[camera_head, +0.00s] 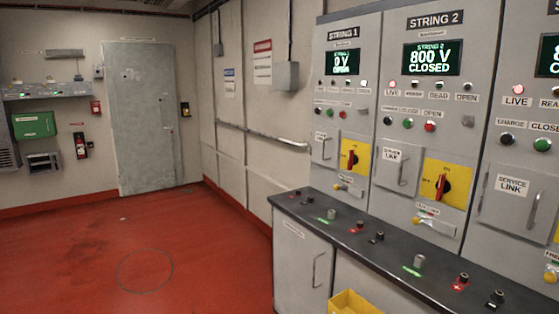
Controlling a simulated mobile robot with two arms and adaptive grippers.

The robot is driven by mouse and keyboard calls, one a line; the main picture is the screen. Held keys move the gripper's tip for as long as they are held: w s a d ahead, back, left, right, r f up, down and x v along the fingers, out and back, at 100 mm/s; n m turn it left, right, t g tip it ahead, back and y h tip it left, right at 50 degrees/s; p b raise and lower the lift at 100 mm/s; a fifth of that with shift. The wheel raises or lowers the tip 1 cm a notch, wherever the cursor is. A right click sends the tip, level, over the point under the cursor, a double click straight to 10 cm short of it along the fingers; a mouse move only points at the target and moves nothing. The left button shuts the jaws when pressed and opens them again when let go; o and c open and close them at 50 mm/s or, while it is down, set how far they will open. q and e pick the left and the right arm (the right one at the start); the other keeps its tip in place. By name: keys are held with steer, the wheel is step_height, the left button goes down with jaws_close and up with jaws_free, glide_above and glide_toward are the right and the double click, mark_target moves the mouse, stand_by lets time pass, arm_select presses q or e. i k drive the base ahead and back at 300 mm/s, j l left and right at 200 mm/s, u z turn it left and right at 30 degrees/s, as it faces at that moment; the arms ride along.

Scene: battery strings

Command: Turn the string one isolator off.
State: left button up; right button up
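The string one isolator (351,160) is a red rotary handle on a yellow plate, low on the STRING 1 panel at right of centre. The handle looks roughly upright, but its marks are too small to read. Above it, the string one display (343,62) reads 0 V and what looks like OPEN. The string two isolator (441,187) is a similar red handle on a yellow plate. Its display (431,57) reads 800 V CLOSED. Neither of my grippers is in view.
A dark counter (392,240) with several small terminals runs below the panels. A yellow bin (352,303) stands at its front edge. The red floor (150,240) is open at left, toward a grey door (140,120). A third panel is partly cut off at right.

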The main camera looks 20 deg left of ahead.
mark_target(353, 158)
steer(key=u, duration=0.25)
steer(key=i+j, duration=0.1)
steer(key=i, duration=0.35)
steer(key=i+j+z, duration=0.1)
steer(key=i, duration=0.3)
